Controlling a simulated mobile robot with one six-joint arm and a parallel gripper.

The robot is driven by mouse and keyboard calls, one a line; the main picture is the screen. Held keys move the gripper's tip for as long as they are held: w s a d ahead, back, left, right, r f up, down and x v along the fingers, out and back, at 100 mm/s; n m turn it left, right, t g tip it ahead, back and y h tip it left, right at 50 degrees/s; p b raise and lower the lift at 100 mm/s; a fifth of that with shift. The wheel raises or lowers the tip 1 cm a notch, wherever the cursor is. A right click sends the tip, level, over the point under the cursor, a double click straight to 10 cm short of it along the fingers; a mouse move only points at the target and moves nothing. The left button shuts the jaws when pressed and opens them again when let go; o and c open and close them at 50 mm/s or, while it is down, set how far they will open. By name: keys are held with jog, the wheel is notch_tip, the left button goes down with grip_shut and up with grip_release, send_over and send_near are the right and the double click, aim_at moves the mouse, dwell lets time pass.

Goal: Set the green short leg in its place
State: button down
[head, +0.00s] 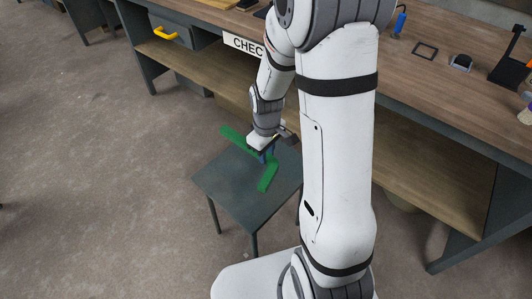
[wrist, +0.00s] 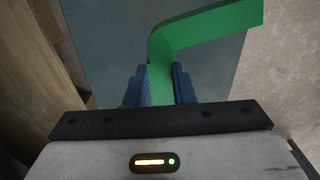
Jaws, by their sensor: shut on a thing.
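The green short leg (head: 268,177) is a bent green bar. In the head view, its other stretch (head: 234,137) reaches up-left past the edge of a dark grey stool-like table (head: 225,182). My gripper (head: 267,154) is over this table, and its blue fingers are closed on the leg near the bend. The wrist view shows the leg (wrist: 205,30) rising from between the fingers (wrist: 160,88) and bending to the right. My gripper hides part of it in the head view. I cannot tell whether the leg touches the table top.
A long workbench (head: 440,70) with a lower shelf (head: 205,72) runs behind the small table. It carries a dark square frame (head: 425,51), a black stand (head: 510,68) and a blue-handled tool (head: 400,22). A yellow handle (head: 166,33) is at the left. The floor at left is clear.

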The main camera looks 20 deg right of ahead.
notch_tip(320, 180, up, 25)
jog(key=p, duration=1.9)
jog(key=shift+r, duration=0.2)
dwell(0.3)
